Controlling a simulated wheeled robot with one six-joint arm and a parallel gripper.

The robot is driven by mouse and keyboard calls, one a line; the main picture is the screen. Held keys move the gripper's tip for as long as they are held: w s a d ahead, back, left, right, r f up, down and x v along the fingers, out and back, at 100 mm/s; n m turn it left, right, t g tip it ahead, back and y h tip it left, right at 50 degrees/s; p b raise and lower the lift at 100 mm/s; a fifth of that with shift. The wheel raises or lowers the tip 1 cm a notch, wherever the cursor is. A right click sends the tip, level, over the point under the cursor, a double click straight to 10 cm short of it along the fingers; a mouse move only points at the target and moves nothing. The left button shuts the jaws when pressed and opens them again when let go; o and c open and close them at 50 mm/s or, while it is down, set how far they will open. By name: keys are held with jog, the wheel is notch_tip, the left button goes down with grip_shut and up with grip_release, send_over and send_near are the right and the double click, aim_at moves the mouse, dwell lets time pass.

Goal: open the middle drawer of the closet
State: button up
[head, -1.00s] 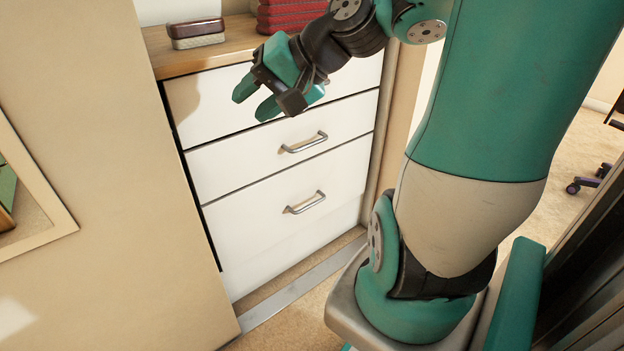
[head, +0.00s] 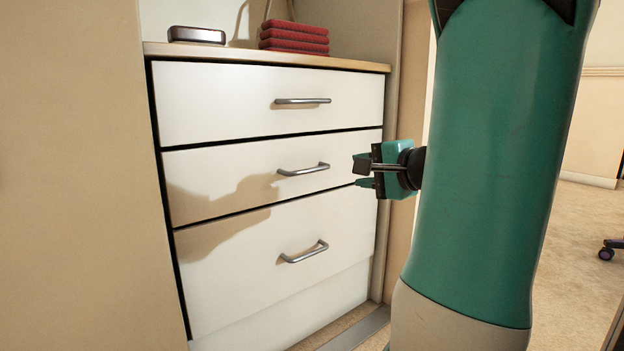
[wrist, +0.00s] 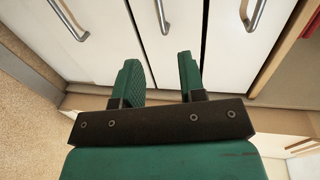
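The closet (head: 170,100) has three white drawers, each with a metal bar handle, and all look shut. The middle drawer (head: 230,165) has its handle (head: 303,169) at its centre right. My gripper (head: 360,172) is at the right of the middle drawer, near handle height and to the right of the handle. In the wrist view the fingers of my gripper (wrist: 161,78) are apart with nothing between them. The middle handle (wrist: 162,15) shows ahead of the gap, apart from the fingertips. The arm's shadow falls on the middle and bottom drawers.
The bottom handle (head: 303,252) and top handle (head: 302,101) are below and above. A small case (head: 197,35) and red folded cloths (head: 294,38) sit on the wooden top (head: 260,56). A beige wall (head: 70,170) stands left. Open floor (head: 570,240) is on the right.

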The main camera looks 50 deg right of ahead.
jog(key=p, duration=0.6)
send_near(314, 170)
jog(key=w, duration=0.3)
jog(key=p+x, duration=0.1)
jog(key=x, duration=0.1)
jog(key=p+x, duration=0.1)
jog(key=x, duration=0.4)
jog(key=shift+s+d+f+p, duration=0.15)
jog(key=shift+d+f+p, duration=0.15)
jog(key=shift+f+p, duration=0.1)
jog(key=shift+w+d, duration=0.15)
jog(key=shift+w, duration=0.3)
grip_shut()
